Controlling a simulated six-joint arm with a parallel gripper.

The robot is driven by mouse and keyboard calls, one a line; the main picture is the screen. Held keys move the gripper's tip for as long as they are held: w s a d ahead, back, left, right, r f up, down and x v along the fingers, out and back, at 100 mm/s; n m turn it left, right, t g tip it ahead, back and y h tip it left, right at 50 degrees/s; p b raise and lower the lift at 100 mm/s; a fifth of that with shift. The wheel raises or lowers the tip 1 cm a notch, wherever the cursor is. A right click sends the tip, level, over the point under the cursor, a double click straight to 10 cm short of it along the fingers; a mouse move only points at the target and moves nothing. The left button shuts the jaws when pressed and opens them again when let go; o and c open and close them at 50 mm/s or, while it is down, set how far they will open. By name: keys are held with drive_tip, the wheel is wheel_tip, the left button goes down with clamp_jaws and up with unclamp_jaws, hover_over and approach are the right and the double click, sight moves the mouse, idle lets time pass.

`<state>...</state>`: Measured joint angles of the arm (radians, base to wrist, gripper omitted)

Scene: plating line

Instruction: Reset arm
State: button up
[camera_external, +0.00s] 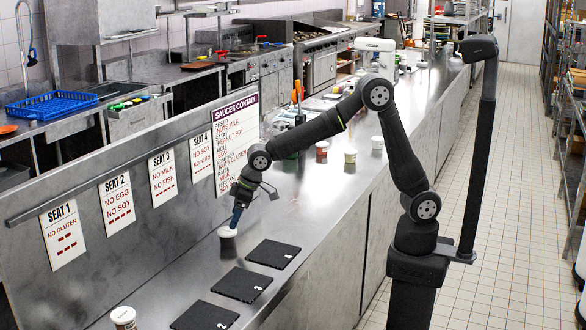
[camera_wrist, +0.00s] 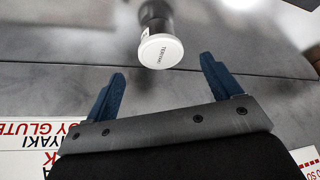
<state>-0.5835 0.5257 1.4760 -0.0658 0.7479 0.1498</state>
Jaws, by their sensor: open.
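My gripper (camera_external: 237,214) points down over the steel counter (camera_external: 318,215), near the sign-covered panel. A jar with a white lid (camera_external: 227,232) stands on the counter just below the fingertips.
Three dark numbered mats (camera_external: 273,253) lie in a row on the counter, bare. Another jar (camera_external: 124,317) stands at the near left. Several jars (camera_external: 322,150) stand farther back. Seat signs (camera_external: 118,200) and a sauce sign (camera_external: 237,142) hang on the panel (camera_external: 85,180).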

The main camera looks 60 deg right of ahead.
sight(229, 230)
drive_tip(key=v, duration=0.5)
drive_tip(key=x, duration=1.2)
wheel_tip(229, 230, up, 4)
drive_tip(key=shift+r, duration=0.1)
drive_tip(key=d+r, duration=0.7)
drive_tip(key=d, duration=0.4)
drive_tip(key=w+d+f+m+h, duration=0.1)
drive_tip(key=d+f+m, duration=0.1)
drive_tip(key=d, duration=0.7)
drive_tip(key=w+d+f+m+h, duration=0.1)
drive_tip(key=w+d+f+m, duration=0.1)
drive_tip(key=d, duration=0.7)
drive_tip(key=w+d+f+m+h, duration=0.1)
drive_tip(key=d+f+m, duration=0.2)
drive_tip(key=d, duration=0.6)
drive_tip(key=shift+w+f+m, duration=0.25)
drive_tip(key=shift+f+m, duration=0.05)
drive_tip(key=shift+m, duration=0.6)
drive_tip(key=d+m, duration=0.1)
drive_tip(key=d, duration=0.4)
drive_tip(key=d+m+h, duration=0.1)
drive_tip(key=d, duration=0.5)
drive_tip(key=d+r+m, duration=0.1)
drive_tip(key=d, duration=0.4)
drive_tip(key=shift+w+d, duration=0.4)
drive_tip(key=s+d+r+m+h, duration=0.1)
drive_tip(key=s+d+r+m, duration=0.1)
drive_tip(key=d, duration=1.4)
drive_tip(key=shift+s+g, duration=0.4)
drive_tip(key=shift+s, duration=0.2)
